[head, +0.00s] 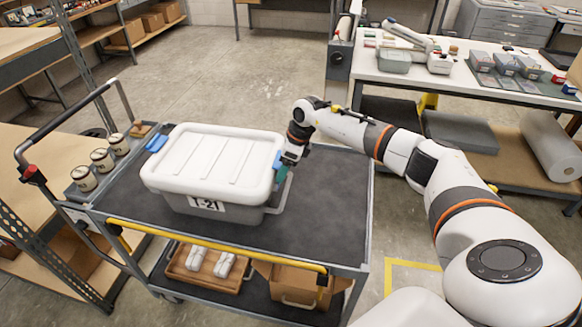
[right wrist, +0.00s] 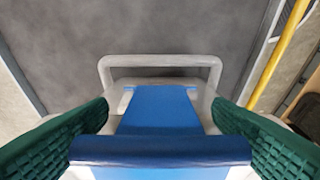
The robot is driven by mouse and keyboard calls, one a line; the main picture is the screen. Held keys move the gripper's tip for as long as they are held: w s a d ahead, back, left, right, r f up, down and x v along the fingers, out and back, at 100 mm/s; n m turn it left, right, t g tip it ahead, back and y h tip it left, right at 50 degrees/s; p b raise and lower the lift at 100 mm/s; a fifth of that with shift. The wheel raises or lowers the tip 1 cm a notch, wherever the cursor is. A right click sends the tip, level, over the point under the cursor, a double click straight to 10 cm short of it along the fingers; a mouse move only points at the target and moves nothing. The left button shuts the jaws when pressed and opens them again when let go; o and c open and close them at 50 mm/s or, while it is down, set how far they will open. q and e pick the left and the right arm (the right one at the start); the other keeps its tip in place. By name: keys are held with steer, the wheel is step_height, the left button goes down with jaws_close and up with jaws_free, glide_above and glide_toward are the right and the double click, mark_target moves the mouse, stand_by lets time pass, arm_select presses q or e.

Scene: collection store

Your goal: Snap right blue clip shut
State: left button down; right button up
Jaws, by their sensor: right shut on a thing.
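A grey tote (head: 180,201) with a white lid (head: 215,155) and a "T-21" label stands on the cart's top deck. The right blue clip (head: 277,160) is on the tote's right end, partly hidden by my right gripper (head: 290,162). In the right wrist view the blue clip (right wrist: 160,110) lies between my gripper's two green ribbed pads, which hold its sides. I cannot tell whether the clip is fully latched. A left blue clip (head: 157,142) shows at the lid's left end. A pale looped handle (right wrist: 160,61) juts out beyond the right clip. My left gripper is not in view.
The dark cart deck (head: 325,200) is clear to the right of the tote. Several round tins (head: 103,160) stand in a tray at the cart's left end, near the push handle (head: 65,118). A white workbench (head: 450,85) with tools and boxes stands at the back right.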

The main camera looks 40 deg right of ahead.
steer(key=shift+w+a+g+h, duration=0.2)
steer(key=shift+g+h, duration=0.4)
steer(key=shift+g, duration=0.1)
steer(key=shift+f, duration=0.15)
steer(key=shift+s+d, duration=0.1)
steer(key=shift+s, duration=0.05)
steer(key=o, duration=1.4)
steer(key=shift+s+d, duration=0.1)
steer(key=shift+d, duration=0.05)
